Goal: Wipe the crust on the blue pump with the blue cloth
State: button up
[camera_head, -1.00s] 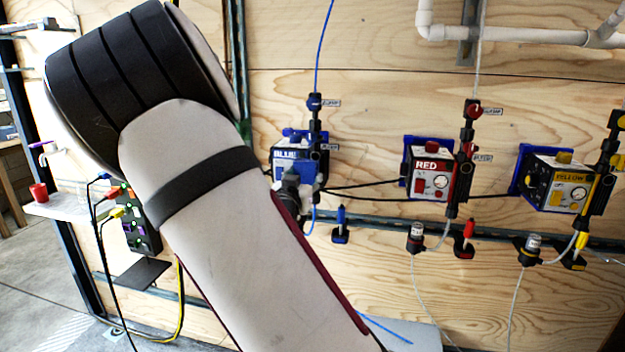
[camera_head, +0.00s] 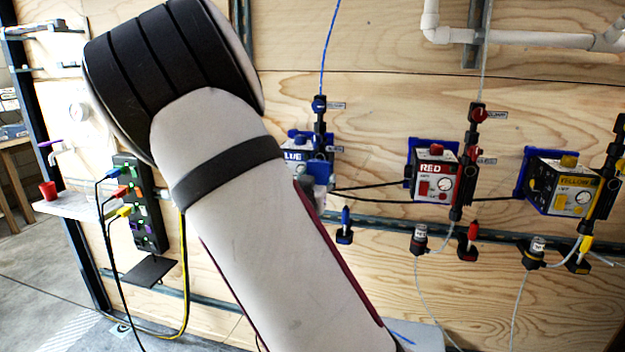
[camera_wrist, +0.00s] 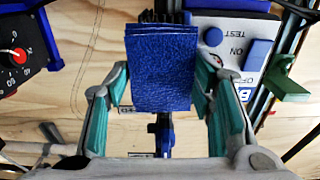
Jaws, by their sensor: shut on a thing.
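The blue pump (camera_head: 294,156) hangs on the plywood wall, mostly hidden behind my arm in the head view. I cannot make out any crust.
The red pump (camera_head: 433,184) and yellow pump (camera_head: 566,186) hang to the right, with valves and thin hoses. Black cables (camera_head: 370,185) run between the blue and red pumps. A power strip (camera_head: 145,205) with plugs is at left. A green lever (camera_wrist: 288,88) juts out beside the panel.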

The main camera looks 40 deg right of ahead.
jog(key=shift+s+d, duration=1.05)
jog(key=shift+s, duration=0.2)
jog(key=shift+w+a+r, duration=0.1)
jog(key=shift+w+a, duration=0.05)
jog(key=shift+w, duration=0.1)
jog(key=shift+c, duration=0.4)
jog(key=w+a, duration=0.3)
jog(key=w, duration=0.1)
jog(key=shift+w+a+p, duration=0.15)
jog(key=shift+a+p, duration=0.2)
jog(key=shift+a, duration=0.1)
jog(key=shift+p+v, duration=1.4)
jog(key=shift+v, duration=1.55)
jog(key=shift+p+v, duration=0.8)
jog(key=shift+v, duration=0.7)
